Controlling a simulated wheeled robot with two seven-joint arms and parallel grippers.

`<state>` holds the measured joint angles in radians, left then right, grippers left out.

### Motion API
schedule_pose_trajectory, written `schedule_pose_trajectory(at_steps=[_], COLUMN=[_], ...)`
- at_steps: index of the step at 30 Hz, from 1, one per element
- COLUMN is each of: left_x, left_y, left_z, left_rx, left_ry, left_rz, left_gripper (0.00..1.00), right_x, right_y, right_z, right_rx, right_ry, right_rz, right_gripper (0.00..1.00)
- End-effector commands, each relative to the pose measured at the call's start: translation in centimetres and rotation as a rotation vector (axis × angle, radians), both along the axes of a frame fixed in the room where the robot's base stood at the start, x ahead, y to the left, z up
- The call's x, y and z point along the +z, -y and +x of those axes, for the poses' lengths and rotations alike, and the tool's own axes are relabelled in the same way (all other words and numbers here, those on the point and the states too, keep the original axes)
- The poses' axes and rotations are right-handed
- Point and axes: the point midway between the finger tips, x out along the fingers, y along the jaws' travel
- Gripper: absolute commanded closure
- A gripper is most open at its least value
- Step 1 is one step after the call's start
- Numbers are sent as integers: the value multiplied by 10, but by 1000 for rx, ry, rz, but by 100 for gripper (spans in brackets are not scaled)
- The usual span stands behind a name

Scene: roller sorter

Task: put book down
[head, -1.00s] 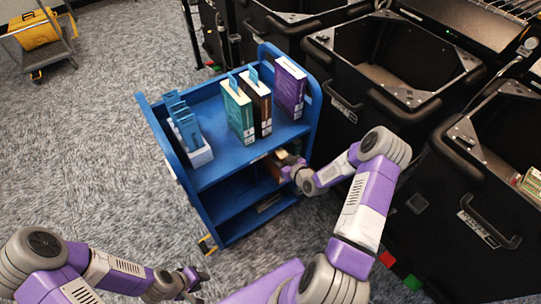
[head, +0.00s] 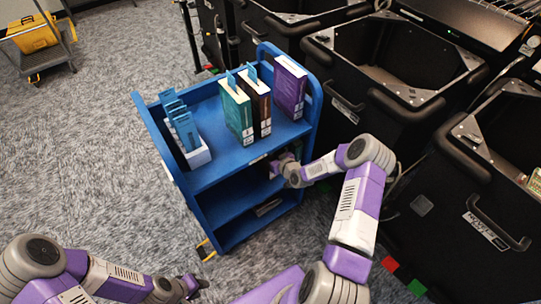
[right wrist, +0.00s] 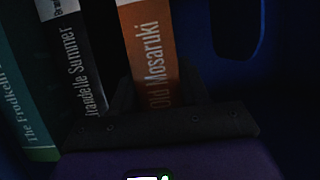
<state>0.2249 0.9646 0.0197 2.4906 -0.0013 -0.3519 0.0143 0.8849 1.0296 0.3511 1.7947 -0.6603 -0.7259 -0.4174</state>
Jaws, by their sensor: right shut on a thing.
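My right gripper (head: 279,166) reaches into the shelf below the top of the blue cart (head: 240,159). In the right wrist view its fingers (right wrist: 158,95) are shut on an orange book (right wrist: 149,50) with "Old Mosaruki" on its spine. The book stands upright beside a black book (right wrist: 79,60) and a green book (right wrist: 28,100). Whether its base touches the shelf is hidden. My left gripper (head: 197,284) is away from the cart at the lower left, above the carpet; its finger opening is too small to judge.
On the cart's top stand a teal book (head: 236,110), a brown book (head: 256,103) and a purple book (head: 290,88). Black bins (head: 345,95) crowd the right. Open carpet (head: 90,150) lies left.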

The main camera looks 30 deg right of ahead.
Motion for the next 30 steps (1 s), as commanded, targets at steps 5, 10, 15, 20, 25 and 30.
schedule_pose_trajectory(at_steps=[5, 10, 15, 20, 25, 30], left_x=[0, 0, 0, 6, 19, 29], left_y=[0, 0, 0, 0, 0, 0], left_z=[0, 0, 0, 0, 0, 0], left_rx=[0, 0, 0, 0, 0, 0], left_ry=[0, 0, 0, 0, 0, 0], left_rz=[0, 0, 0, 0, 0, 0], left_gripper=[64, 64, 64, 64, 64, 64], right_x=[-3, -3, -2, 7, 21, 34], right_y=[0, 0, 0, 1, 4, 7], right_z=[0, 0, 0, -12, -45, -79], right_rx=[1, 1, 0, 0, 0, -2], right_ry=[-1, -1, 0, -3, -5, -4], right_rz=[1, 1, 1, 0, 1, 1], right_gripper=[51, 45, 45, 45, 45, 45])
